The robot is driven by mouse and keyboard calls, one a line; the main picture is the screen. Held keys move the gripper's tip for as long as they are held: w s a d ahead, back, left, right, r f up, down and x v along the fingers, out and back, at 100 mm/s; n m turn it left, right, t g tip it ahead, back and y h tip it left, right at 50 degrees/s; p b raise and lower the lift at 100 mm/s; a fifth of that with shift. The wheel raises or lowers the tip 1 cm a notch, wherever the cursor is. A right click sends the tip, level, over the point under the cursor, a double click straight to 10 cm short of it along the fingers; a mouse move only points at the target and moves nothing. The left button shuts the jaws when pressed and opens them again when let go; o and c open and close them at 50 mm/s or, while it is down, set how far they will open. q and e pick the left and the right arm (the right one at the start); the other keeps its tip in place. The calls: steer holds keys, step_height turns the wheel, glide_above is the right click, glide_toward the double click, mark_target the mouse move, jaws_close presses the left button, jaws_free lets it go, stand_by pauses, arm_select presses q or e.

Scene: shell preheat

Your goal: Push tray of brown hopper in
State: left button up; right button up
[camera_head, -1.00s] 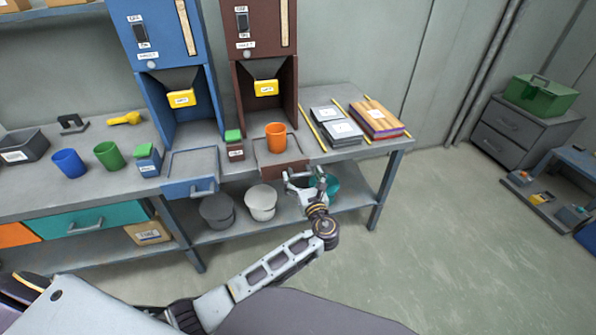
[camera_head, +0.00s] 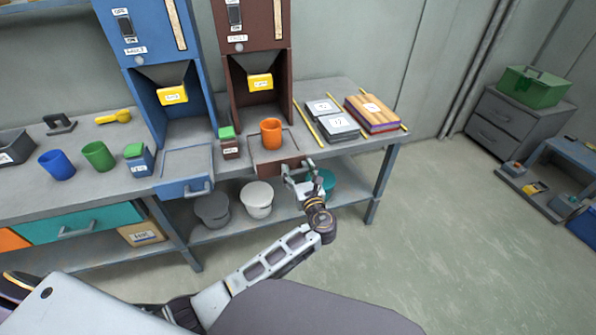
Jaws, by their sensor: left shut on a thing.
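The brown hopper (camera_head: 257,50) stands on the workbench beside the blue hopper. Its tray (camera_head: 267,170) sticks out in front, with the brown front face near the bench's front edge. An orange cup (camera_head: 271,133) stands upright on the tray under the yellow outlet (camera_head: 260,83). My left gripper (camera_head: 296,172) is at the tray's front, shut on its handle, which the fingers mostly hide. My right gripper is not in view.
The blue hopper (camera_head: 154,75) has its own tray (camera_head: 187,162) pulled out to the left. Grey cards (camera_head: 331,121) and a stack of boards (camera_head: 374,112) lie to the right. Pots, including a white one (camera_head: 257,200), stand on the lower shelf.

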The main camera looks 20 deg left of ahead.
mark_target(286, 150)
arm_select(q)
steer(key=c, duration=0.5)
steer(key=shift+w, duration=0.1)
steer(key=shift+w+a, duration=0.35)
steer(key=shift+w, duration=0.05)
steer(key=p+x, duration=0.1)
steer(key=x, duration=0.8)
steer(key=shift+w+a+r, duration=0.1)
steer(key=shift+w+a, duration=0.1)
steer(key=shift+w, duration=0.1)
steer(key=x, duration=0.4)
steer(key=b+x, duration=0.1)
steer(key=x, duration=0.4)
steer(key=shift+w+a+b, duration=0.2)
steer(key=shift+b, duration=0.1)
steer(key=shift+x, duration=0.8)
steer(key=shift+a+r, duration=0.1)
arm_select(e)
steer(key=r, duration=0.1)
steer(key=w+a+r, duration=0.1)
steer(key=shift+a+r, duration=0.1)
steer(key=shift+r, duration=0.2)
